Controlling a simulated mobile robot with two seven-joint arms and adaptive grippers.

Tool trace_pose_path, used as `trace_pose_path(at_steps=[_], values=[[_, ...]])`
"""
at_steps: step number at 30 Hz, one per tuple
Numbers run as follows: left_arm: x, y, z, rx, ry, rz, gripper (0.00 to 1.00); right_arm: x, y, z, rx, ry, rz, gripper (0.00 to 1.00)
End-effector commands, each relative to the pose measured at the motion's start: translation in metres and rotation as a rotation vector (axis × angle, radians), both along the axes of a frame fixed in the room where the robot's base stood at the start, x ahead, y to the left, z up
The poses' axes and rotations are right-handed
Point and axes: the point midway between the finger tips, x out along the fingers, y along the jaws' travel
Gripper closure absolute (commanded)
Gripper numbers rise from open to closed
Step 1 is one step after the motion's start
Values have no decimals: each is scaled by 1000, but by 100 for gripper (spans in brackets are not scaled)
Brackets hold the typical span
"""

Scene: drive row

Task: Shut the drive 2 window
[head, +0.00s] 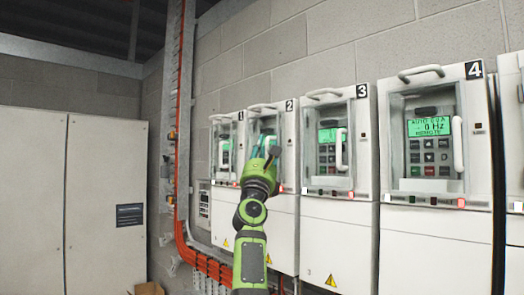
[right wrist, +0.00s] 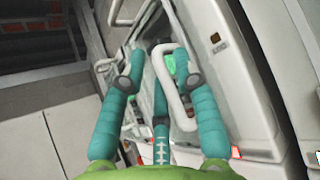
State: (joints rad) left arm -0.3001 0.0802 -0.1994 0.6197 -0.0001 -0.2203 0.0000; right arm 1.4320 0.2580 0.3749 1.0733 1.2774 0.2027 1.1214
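The drive 2 unit (head: 270,215) is a white cabinet, marked 2, in the row on the wall. Its window (head: 262,122) is partly hidden behind my right gripper (head: 265,152). In the right wrist view, a white loop handle (right wrist: 162,77) stands between the teal fingers of my right gripper (right wrist: 158,62). The fingers are spread apart, and I cannot tell whether any touches the handle. My left gripper is not in view.
Drive 1 (head: 220,195) stands close on the left, drive 3 (head: 340,225) and drive 4 (head: 440,240) on the right, each with a white handle. A conduit with red cables (head: 180,120) runs left of the row. A pale cabinet (head: 100,210) stands far left.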

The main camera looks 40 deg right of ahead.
Motion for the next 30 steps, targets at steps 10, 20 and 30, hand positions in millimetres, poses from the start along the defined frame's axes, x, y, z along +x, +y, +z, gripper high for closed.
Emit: trace_pose_path(at_steps=[10, 20, 30], values=[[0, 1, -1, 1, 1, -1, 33, -7, 6, -13, 15, -7, -4, 70], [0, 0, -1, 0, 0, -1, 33, -23, 40, -49, 9, -3, -1, 70], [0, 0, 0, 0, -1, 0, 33, -39, 72, -82, -1, 4, -2, 70]])
